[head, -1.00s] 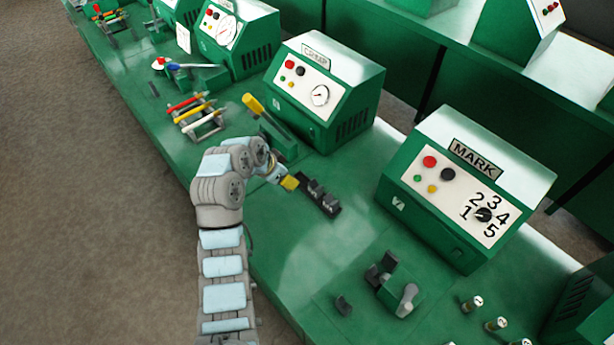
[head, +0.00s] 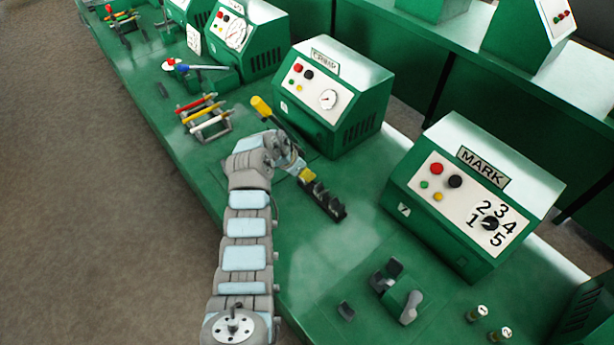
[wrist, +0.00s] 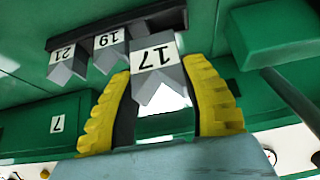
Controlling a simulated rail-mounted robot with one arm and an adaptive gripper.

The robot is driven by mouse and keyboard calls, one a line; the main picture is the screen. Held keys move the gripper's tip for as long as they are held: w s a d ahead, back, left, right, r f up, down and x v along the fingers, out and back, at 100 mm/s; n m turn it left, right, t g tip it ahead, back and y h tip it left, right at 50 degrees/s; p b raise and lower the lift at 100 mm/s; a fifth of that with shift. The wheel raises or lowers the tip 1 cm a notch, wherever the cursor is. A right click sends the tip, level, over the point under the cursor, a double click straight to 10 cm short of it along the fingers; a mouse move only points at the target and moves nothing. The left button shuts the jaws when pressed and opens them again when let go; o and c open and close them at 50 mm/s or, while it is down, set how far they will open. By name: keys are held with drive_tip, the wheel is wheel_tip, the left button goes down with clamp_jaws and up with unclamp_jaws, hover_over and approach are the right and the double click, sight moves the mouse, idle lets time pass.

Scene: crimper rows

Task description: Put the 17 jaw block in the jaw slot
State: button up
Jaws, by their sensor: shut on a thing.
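My gripper (head: 307,174) is at the far left end of a black jaw rack (head: 334,208) on the green bench. In the wrist view its yellow fingers (wrist: 160,75) are shut on the sides of the grey 17 jaw block (wrist: 158,68), which has a white label and a notched end. The block is at the end of the rack (wrist: 120,22); I cannot tell whether it still touches it. The 19 block (wrist: 109,55) and 21 block (wrist: 67,65) sit in the rack beside it. I cannot make out the jaw slot for certain.
A yellow-handled lever tool (head: 262,108) stands behind my gripper, before a green gauge machine (head: 335,95). The MARK machine (head: 470,195) and a small dark fixture (head: 398,290) are to the right. A rack of coloured rods (head: 205,118) is at left.

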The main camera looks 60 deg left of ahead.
drive_tip(key=shift+w+a+f, duration=0.45)
drive_tip(key=shift+w+f, duration=0.05)
drive_tip(key=shift+f, duration=0.25)
drive_tip(key=shift+w+a+f, duration=0.45)
drive_tip(key=shift+f, duration=0.25)
drive_tip(key=shift+b, duration=0.3)
drive_tip(key=shift+w+a+f, duration=0.1)
drive_tip(key=shift+w+f, duration=0.05)
drive_tip(key=shift+f, duration=0.05)
drive_tip(key=shift+f+b, duration=0.5)
drive_tip(key=shift+f, duration=1)
drive_tip(key=shift+f, duration=0.2)
drive_tip(key=o, duration=1.2)
drive_tip(key=shift+c, duration=0.2)
drive_tip(key=shift+r, duration=0.1)
